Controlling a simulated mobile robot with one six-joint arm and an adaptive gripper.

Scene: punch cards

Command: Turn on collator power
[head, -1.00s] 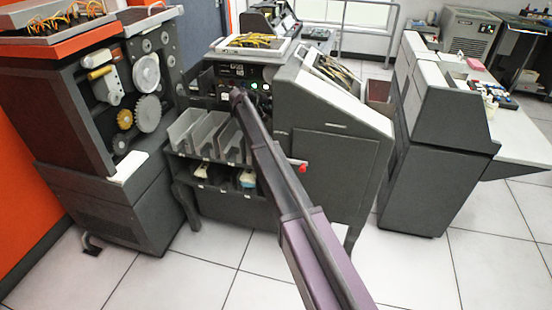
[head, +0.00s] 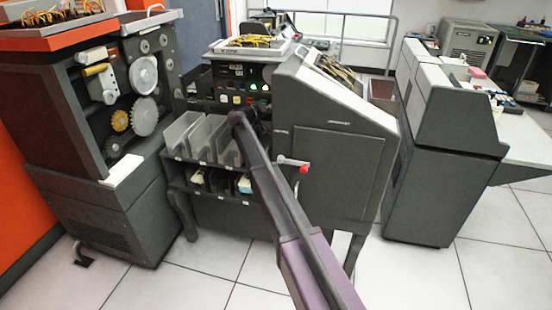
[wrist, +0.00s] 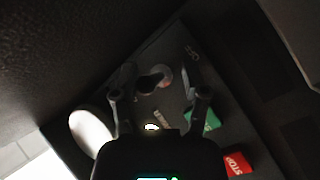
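The collator (head: 335,165) is the dark grey machine in the middle of the head view, with grey card pockets (head: 205,138) and a control panel carrying lit green and red buttons. My gripper (wrist: 160,95) is at the panel; its two fingers are apart with nothing held between them. In the wrist view a dark knob or switch on a round pale base (wrist: 153,80) lies between and just beyond the fingers. A green button (wrist: 205,120) and a red STOP button (wrist: 237,164) are to the right. In the head view my arm hides part of the panel. Contact cannot be told.
A white lever with a red tip (head: 293,162) sticks out at the collator's front, right of my arm. A geared machine (head: 95,170) stands left, another grey cabinet (head: 440,160) right. Dark casing crowds the wrist view's upper left. Floor in front is clear.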

